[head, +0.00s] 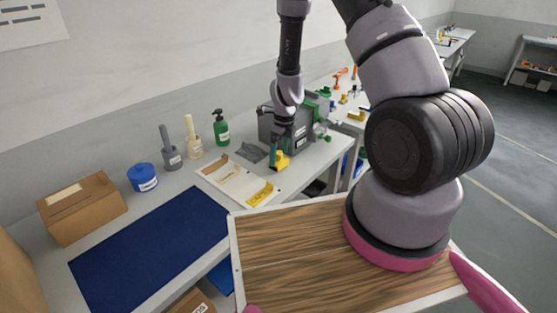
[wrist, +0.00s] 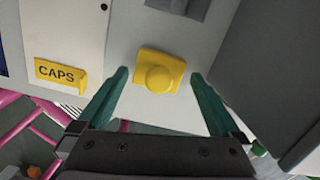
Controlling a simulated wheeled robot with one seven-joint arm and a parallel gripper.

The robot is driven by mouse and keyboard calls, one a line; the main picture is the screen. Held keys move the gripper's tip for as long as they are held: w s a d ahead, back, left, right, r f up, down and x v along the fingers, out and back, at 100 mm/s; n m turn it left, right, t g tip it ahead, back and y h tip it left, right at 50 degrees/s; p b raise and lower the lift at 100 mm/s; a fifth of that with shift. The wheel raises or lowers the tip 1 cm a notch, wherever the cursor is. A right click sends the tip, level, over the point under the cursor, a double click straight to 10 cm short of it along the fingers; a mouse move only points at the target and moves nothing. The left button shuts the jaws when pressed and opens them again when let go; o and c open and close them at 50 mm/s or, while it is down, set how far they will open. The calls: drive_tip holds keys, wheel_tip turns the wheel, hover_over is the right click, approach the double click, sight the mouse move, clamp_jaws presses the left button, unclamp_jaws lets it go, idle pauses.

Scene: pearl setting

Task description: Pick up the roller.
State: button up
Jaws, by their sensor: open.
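A yellow piece (wrist: 158,72) with a rounded knob rests on the light bench top in the wrist view; it may be the roller, but I cannot tell for sure. It also shows in the head view (head: 281,161), close to the green machine. My gripper (wrist: 159,76) is open, its teal fingers on either side of the yellow piece, with gaps at both sides. In the head view my gripper (head: 275,158) points down beside the piece and partly hides it.
A yellow CAPS holder (wrist: 60,74) stands to the left. A grey part (head: 250,152) lies behind. The grey-green machine (head: 297,128) is close on the right. A green pump bottle (head: 221,128), blue tub (head: 142,177) and cardboard box (head: 82,208) stand along the wall. The blue mat (head: 150,250) is clear.

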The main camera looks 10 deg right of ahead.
sight(278, 152)
drive_tip(key=shift+a+f, duration=0.1)
drive_tip(key=shift+f, duration=0.75)
drive_tip(key=c, duration=1.1)
drive_tip(key=shift+r, duration=0.1)
wheel_tip(278, 152, up, 10)
drive_tip(key=shift+f, duration=0.1)
